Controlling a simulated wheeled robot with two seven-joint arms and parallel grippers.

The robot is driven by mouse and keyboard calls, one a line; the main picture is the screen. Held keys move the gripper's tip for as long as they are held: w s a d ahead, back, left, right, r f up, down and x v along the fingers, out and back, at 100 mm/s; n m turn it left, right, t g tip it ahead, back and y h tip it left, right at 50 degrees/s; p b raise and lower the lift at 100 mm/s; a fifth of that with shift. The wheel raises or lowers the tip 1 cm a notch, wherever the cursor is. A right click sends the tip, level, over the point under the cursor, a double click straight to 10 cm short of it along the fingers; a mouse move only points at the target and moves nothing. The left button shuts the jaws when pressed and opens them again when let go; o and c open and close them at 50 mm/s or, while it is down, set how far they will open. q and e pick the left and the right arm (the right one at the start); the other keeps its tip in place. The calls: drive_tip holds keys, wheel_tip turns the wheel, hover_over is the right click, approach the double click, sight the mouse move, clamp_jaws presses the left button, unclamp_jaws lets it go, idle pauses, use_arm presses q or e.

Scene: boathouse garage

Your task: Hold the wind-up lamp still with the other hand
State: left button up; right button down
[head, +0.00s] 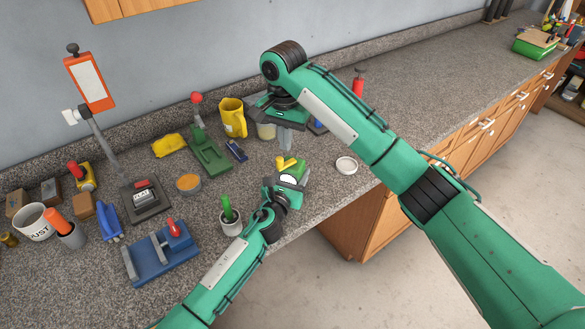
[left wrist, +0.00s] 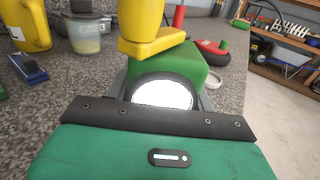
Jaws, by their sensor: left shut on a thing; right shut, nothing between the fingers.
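The wind-up lamp (left wrist: 185,72) has a green body, a round white lens and a yellow crank (left wrist: 150,38) on top. It stands near the counter's front edge, where its yellow crank and lens (head: 291,178) show in the head view. My left gripper (head: 288,188) is shut on the lamp from the near side and hides much of it there. My right gripper (head: 286,142) is shut and empty, pointing down above the counter behind the lamp. Its fingers are apart from the crank as far as I can see.
A white round lid (head: 346,165) lies to the right. A grey cup with a green handle (head: 230,222) is close to my left wrist.

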use_arm(q)
drive_tip(key=o, duration=1.4)
drive_tip(key=shift+c, duration=0.2)
